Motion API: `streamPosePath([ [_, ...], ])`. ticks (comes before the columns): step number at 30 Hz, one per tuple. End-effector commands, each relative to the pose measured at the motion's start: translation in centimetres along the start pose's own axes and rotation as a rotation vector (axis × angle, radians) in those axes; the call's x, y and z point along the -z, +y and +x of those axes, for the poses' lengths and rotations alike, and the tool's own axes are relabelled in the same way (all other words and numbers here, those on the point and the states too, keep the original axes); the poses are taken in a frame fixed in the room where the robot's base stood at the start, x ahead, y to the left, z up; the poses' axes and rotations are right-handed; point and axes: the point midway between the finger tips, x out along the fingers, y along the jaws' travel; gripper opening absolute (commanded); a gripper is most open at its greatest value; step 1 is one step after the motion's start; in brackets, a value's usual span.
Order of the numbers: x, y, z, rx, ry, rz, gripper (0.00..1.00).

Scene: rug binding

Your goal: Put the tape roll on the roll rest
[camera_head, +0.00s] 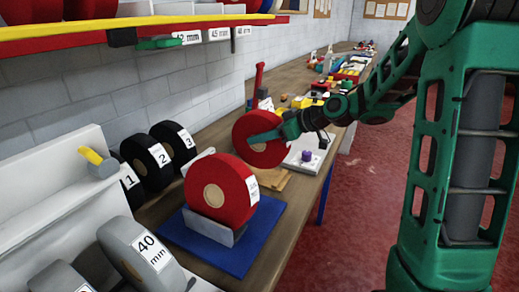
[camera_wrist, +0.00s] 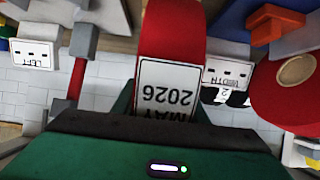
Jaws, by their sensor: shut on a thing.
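My gripper (camera_head: 268,138) is shut on a red tape roll (camera_head: 246,128) and holds it over the workbench. In the wrist view this roll (camera_wrist: 172,35) carries a white label reading "MAY 2026", upside down. A second red roll (camera_head: 237,181) with a white label stands upright in a grey cradle-like rest (camera_head: 205,228) on a blue mat (camera_head: 240,257), nearer the camera. It also shows at the right of the wrist view (camera_wrist: 290,95). I cannot tell whether another roll rest lies behind the rolls.
Several black numbered rolls (camera_head: 147,160) stand along the wall side. Grey rolls, one marked 40 mm (camera_head: 140,250), are at the front left. A wooden piece (camera_head: 272,180) and a white device (camera_head: 306,153) lie near my gripper. A red-handled tool (camera_head: 258,80) stands behind.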

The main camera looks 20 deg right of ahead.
Motion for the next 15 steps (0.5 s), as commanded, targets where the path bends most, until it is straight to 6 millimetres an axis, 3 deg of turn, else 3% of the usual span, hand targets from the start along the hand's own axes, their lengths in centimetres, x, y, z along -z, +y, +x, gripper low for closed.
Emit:
streamPosePath([
  [10,-3.0,0.2,1.5,-0.002,0.001,0.002,0.00],
  [15,-3.4,0.2,1.7,-0.004,0.003,-0.001,0.00],
])
